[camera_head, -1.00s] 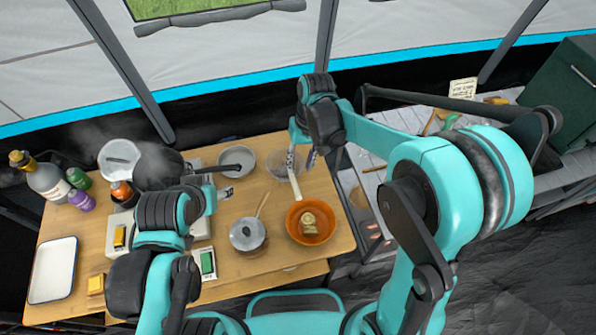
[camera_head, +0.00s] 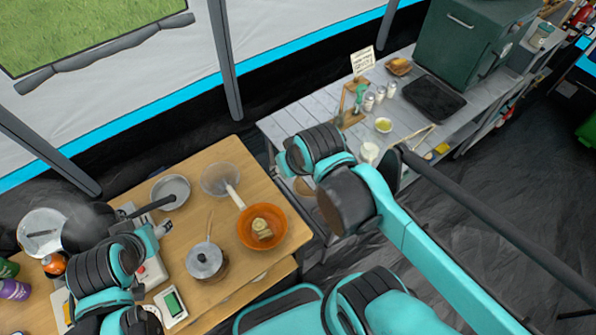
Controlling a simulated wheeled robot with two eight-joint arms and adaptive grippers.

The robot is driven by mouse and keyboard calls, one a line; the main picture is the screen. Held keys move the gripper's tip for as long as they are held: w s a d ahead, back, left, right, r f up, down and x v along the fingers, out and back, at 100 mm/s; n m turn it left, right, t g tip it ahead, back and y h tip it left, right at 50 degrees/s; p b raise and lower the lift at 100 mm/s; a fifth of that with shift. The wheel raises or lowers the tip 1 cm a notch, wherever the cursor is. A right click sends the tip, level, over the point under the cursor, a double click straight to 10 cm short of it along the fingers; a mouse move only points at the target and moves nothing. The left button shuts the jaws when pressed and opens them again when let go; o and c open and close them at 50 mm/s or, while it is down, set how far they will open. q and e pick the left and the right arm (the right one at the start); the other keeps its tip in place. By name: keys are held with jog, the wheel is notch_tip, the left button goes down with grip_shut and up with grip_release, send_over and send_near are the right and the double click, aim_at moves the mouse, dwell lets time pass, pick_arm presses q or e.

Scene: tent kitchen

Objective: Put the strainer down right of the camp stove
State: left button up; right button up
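The strainer (camera_head: 220,179) is a clear mesh bowl with a white handle. It appears to rest on the back right of the wooden table, with its handle pointing toward the orange bowl. The camp stove (camera_head: 150,271) is a pale box with a red knob at the left, mostly hidden by my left arm. The strainer is to its right, with the grey pan (camera_head: 171,192) between them. My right gripper (camera_head: 284,162) is right of the strainer and apart from it; its fingers are not clear. My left gripper (camera_head: 160,229) is over the stove's right side; its opening is unclear.
A dark steaming pan (camera_head: 88,229) is at the stove. An orange bowl (camera_head: 263,228) with food and a lidded pot (camera_head: 205,261) stand in front of the strainer. A slatted side table (camera_head: 300,115) with jars and a green box (camera_head: 470,42) is at the right.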

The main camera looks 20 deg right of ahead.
jog(key=shift+s+d+f+t+h, duration=0.15)
jog(key=shift+s+d+t, duration=0.2)
jog(key=shift+s+d, duration=0.2)
jog(key=shift+s+d+f+t+h, duration=0.15)
jog(key=shift+s+d+t, duration=0.25)
jog(key=shift+s, duration=0.1)
